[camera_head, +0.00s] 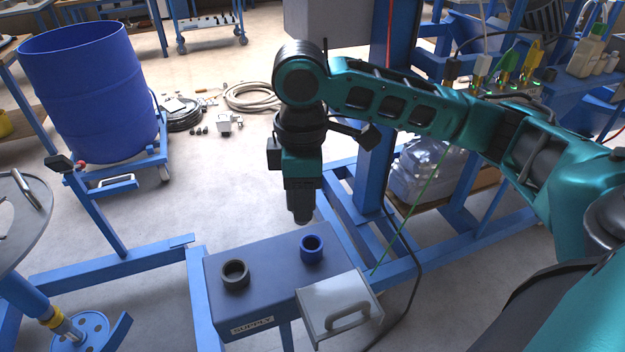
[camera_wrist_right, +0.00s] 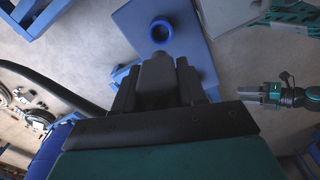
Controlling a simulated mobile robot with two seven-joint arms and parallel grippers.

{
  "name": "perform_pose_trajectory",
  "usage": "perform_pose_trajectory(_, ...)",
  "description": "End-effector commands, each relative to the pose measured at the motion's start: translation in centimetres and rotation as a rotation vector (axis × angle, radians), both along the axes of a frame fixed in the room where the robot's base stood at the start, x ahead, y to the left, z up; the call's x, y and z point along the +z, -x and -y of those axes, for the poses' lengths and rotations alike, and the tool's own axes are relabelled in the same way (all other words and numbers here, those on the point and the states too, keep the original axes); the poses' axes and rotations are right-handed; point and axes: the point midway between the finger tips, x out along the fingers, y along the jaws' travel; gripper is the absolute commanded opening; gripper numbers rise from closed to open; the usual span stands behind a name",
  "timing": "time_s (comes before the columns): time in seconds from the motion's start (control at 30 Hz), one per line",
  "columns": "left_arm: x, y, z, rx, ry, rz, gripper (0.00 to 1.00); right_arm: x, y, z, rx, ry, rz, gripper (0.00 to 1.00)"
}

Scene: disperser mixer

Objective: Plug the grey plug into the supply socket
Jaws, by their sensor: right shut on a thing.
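My right gripper (camera_head: 300,185) points down above the back of the blue supply box (camera_head: 265,270), shut on the dark grey plug (camera_head: 301,208). The plug is clear of the box top, just behind the blue-ringed socket (camera_head: 312,249). A dark grey-ringed socket (camera_head: 235,274) sits to its left, near the SUPPLY label (camera_head: 252,325). In the right wrist view the plug (camera_wrist_right: 155,72) is between the fingers and the blue ring (camera_wrist_right: 160,31) lies just beyond it. My left gripper (camera_wrist_right: 272,94) shows small in the wrist view; its opening is unclear.
A light grey handled cover (camera_head: 338,302) is on the box's right side. A dark cable (camera_head: 416,262) hangs on the right. Blue frame beams (camera_head: 115,265) surround the box. A blue drum (camera_head: 90,90) stands back left.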

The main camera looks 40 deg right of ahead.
Motion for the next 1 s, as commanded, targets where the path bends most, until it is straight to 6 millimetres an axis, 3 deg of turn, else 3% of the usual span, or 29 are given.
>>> perform_pose_trajectory(0.3, 0.92, -0.14, -0.03, 0.001, 0.000, 0.003, 0.43, 1.39, 1.01, 0.95, 0.304, 0.003, 0.004, 0.05)
perform_pose_trajectory(0.8, 0.88, -0.12, -0.02, 0.001, 0.000, 0.002, 0.43, 1.42, 1.11, 1.09, 0.332, 0.001, 0.005, 0.05)
perform_pose_trajectory(1.0, 0.54, -0.11, -0.01, 0.000, 0.000, 0.002, 0.43, 0.51, 1.11, 1.08, 0.331, 0.002, 0.004, 0.05)
